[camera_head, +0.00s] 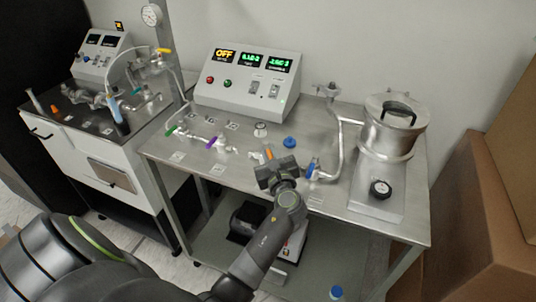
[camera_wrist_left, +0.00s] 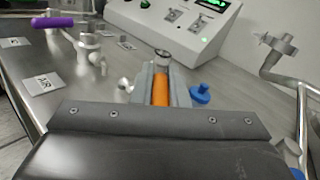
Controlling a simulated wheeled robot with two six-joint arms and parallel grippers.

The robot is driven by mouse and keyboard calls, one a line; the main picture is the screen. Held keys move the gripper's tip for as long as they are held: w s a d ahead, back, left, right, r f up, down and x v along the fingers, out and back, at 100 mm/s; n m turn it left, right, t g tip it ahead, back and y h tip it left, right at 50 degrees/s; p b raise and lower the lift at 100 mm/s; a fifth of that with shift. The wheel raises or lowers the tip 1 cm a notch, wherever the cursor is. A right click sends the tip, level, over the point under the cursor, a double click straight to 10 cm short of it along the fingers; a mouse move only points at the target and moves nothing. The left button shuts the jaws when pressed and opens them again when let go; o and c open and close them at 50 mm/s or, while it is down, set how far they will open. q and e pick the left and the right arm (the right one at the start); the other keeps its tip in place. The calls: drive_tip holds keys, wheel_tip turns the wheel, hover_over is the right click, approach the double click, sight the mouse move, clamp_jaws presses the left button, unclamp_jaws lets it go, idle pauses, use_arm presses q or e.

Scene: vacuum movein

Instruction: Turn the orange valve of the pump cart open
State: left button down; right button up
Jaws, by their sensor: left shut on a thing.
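The orange valve (camera_wrist_left: 160,88) shows between the two fingers of my left gripper (camera_wrist_left: 161,85) in the left wrist view. In the head view a small orange tip (camera_head: 268,152) shows at my left gripper (camera_head: 270,165), over the front part of the steel cart top (camera_head: 335,180). The left gripper is shut on the orange valve's handle. The fingers hide most of the valve body. My right gripper is not in view.
A purple valve (camera_head: 214,142) and a green valve (camera_head: 171,130) stand to the left. A blue valve (camera_head: 310,169) is close on the right, and a blue knob (camera_head: 290,142) lies behind. The control box (camera_head: 245,85) reads OFF. A steel pot (camera_head: 390,130) stands right.

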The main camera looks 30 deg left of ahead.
sight(269, 150)
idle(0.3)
use_arm(q)
drive_tip(key=c, duration=1.4)
unclamp_jaws()
drive_tip(key=shift+c, duration=0.2)
wheel_tip(269, 150, up, 10)
drive_tip(key=shift+p, duration=0.4)
